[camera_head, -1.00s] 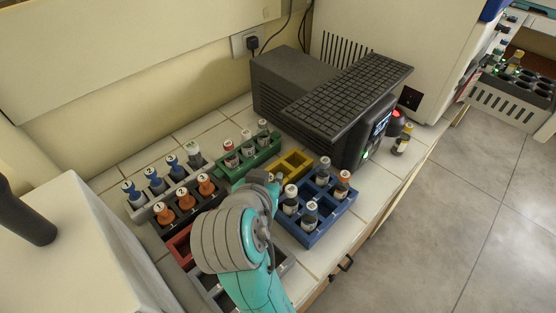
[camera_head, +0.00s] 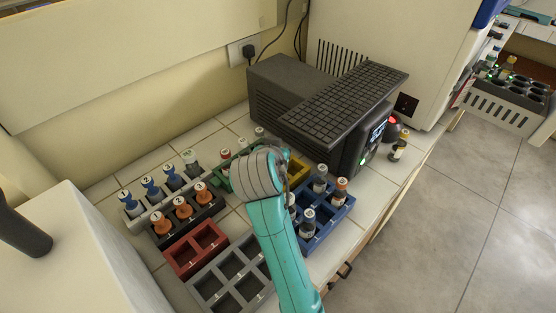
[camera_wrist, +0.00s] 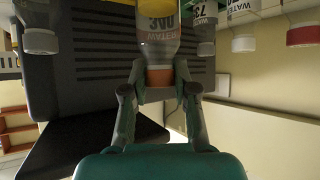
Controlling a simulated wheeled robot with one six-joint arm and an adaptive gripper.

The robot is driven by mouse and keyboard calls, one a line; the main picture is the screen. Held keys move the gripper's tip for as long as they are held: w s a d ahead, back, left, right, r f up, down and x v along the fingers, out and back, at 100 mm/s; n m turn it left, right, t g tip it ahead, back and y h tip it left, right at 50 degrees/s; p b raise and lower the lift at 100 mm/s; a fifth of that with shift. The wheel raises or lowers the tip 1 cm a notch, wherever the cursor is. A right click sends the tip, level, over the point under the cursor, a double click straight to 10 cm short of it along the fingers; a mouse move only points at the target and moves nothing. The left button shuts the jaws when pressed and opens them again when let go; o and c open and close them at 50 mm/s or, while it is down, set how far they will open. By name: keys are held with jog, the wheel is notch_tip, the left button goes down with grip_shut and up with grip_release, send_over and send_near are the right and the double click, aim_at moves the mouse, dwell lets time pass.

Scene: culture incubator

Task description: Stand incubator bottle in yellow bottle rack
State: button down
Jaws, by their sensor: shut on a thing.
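The bottle looks in line with the fingers. The yellow bottle rack (camera_head: 299,168) is between the green and blue racks, mostly hidden behind my arm. A yellow strip (camera_wrist: 150,3) shows at the bottle's far end in the wrist view; I cannot tell whether the bottle is inside a slot. My arm hides the gripper and held bottle in the head view.
The blue rack (camera_head: 345,211) with several bottles is right of my arm. The green rack with bottles is partly hidden at left. A red rack (camera_head: 178,266) and grey rack (camera_head: 262,303) look empty. The dark keyboard-topped device (camera_head: 280,92) stands close behind.

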jog(key=shift+f, duration=1.8)
jog(key=c, duration=0.9)
grip_release()
jog(key=shift+f, duration=0.1)
jog(key=v, duration=1.2)
